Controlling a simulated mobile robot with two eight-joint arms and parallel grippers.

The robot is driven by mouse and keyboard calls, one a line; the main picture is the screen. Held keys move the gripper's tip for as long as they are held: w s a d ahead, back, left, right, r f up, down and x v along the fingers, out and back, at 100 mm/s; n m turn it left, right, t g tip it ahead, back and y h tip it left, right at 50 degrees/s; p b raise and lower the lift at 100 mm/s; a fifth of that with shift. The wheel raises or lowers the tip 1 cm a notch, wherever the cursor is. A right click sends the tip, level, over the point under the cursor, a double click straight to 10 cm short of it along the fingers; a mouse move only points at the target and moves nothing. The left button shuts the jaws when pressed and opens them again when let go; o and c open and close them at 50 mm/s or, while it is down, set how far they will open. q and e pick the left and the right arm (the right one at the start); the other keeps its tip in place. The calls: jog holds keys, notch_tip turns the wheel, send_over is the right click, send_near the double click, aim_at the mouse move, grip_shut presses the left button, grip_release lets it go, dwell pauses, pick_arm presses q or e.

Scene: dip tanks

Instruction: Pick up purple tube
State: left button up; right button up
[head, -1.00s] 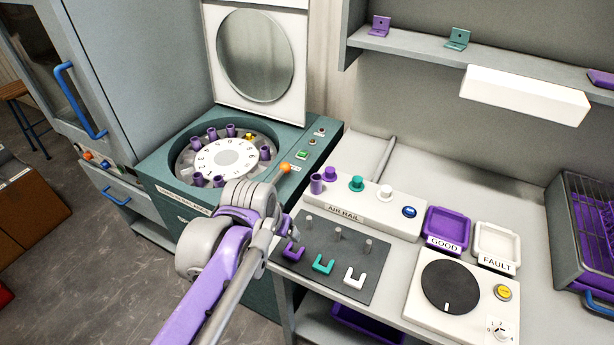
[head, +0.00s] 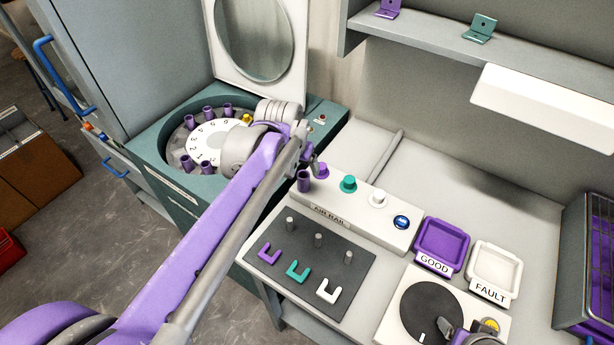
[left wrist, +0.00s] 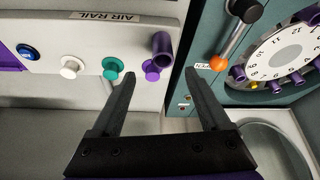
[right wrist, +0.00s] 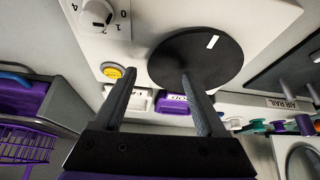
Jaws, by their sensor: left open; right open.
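A purple tube (head: 303,182) stands upright at the left end of the air rail (head: 345,208), in front of a purple knob. In the left wrist view the purple tube (left wrist: 162,46) shows just beyond the gap between my fingertips, apart from them. My left gripper (left wrist: 160,75) is open and empty; in the head view its fingers are mostly hidden by my arm. More purple tubes (head: 208,113) stand in the round numbered carousel (head: 207,142). My right gripper (right wrist: 159,72) is open and empty over the black dial plate (right wrist: 197,56).
Teal and white knobs (head: 378,199) and a blue button sit along the rail. A dark mat (head: 310,262) with pegs and U-shaped pieces lies in front. Purple GOOD (head: 440,246) and white FAULT (head: 494,270) trays are to the right. A shelf (head: 450,45) overhangs the counter.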

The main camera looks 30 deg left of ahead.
aim_at(303, 175)
pick_arm(q)
jog(key=x, duration=0.7)
jog(key=shift+w+a+f, duration=0.15)
jog(key=shift+a+f, duration=0.1)
jog(key=shift+f, duration=0.1)
grip_shut()
